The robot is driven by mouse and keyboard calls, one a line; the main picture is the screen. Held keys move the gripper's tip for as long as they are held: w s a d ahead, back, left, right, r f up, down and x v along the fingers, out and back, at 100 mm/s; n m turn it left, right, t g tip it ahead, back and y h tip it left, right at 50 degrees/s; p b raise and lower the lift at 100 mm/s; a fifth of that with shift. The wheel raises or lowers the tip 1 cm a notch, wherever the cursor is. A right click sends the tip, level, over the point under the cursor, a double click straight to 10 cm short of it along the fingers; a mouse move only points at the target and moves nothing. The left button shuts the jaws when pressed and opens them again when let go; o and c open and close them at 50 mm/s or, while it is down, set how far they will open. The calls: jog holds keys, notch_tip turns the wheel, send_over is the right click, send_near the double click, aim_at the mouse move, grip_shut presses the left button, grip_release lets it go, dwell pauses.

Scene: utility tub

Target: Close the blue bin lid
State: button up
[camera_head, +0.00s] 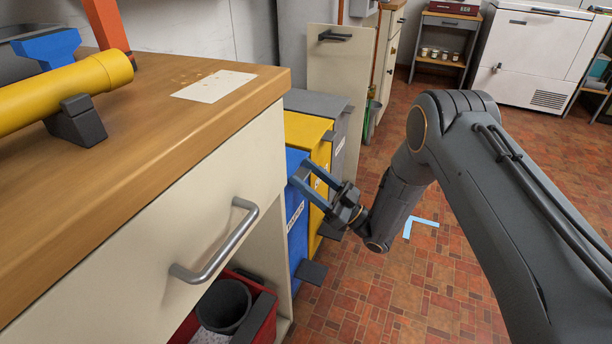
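The blue bin (297,225) stands on the floor beside the counter, nearest to me in a row of bins. The counter's corner hides part of its top. Its blue lid (296,160) shows at the top, behind my gripper, and looks lowered on the bin, though I cannot tell if it is fully down. My gripper (306,179) is at the front upper edge of the blue bin, with its two fingers spread apart and nothing between them. I cannot tell whether a fingertip touches the lid. A dark pedal (312,272) sticks out at the bin's foot.
A yellow bin (308,130) and a grey bin (335,107) stand behind the blue one. The wooden counter (150,130) with a drawer handle (218,240) is close on the left. A cabinet door (338,75) stands open beyond the bins.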

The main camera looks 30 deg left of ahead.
jog(key=shift+o, duration=0.3)
jog(key=shift+s+a+f, duration=0.1)
jog(key=shift+s+f, duration=0.25)
jog(key=shift+f, duration=0.15)
jog(key=p, duration=0.2)
jog(key=shift+p, duration=0.35)
jog(key=shift+d+p, duration=0.25)
jog(key=shift+p, duration=0.2)
jog(key=shift+w+f+p, duration=0.1)
jog(key=shift+f+p, duration=0.05)
jog(key=shift+p, duration=0.35)
jog(key=r+p+v, duration=0.1)
jog(key=p+v, duration=0.6)
jog(key=p, duration=0.3)
jog(key=shift+w+d, duration=0.25)
jog(key=shift+d, duration=0.05)
jog(key=shift+t, duration=0.3)
